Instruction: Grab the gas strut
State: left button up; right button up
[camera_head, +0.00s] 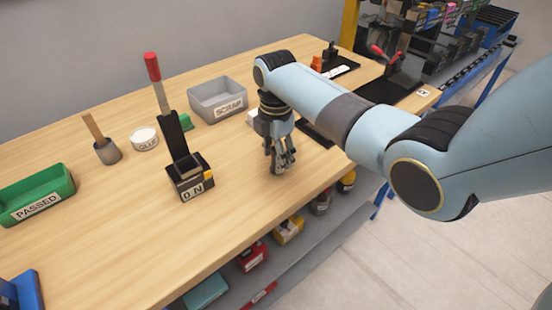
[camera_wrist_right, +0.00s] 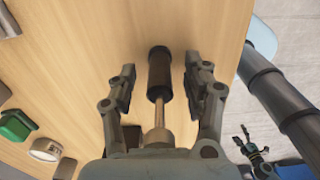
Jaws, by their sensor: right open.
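The gas strut (camera_wrist_right: 160,78) shows in the right wrist view as a dark cylinder with a thinner, brownish rod toward the bottom of the picture. It is between the two fingers of my right gripper (camera_wrist_right: 160,78), with gaps on both sides. The right gripper is open and points down over the table's front part in the head view (camera_head: 279,170). In the head view I cannot make out the strut at the gripper. A small dark gripper, apparently my left, shows beyond the table edge in the wrist view (camera_wrist_right: 250,148); its jaw state is unclear.
A black lever box with a red handle (camera_head: 190,186) stands left of the right gripper. The grey scrap bin (camera_head: 217,101) is behind. A glue tin (camera_head: 144,138) and green passed bin (camera_head: 30,198) are farther left. Bare wooden table (camera_head: 150,235) lies in front.

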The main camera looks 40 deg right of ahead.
grip_shut()
dwell(0.5)
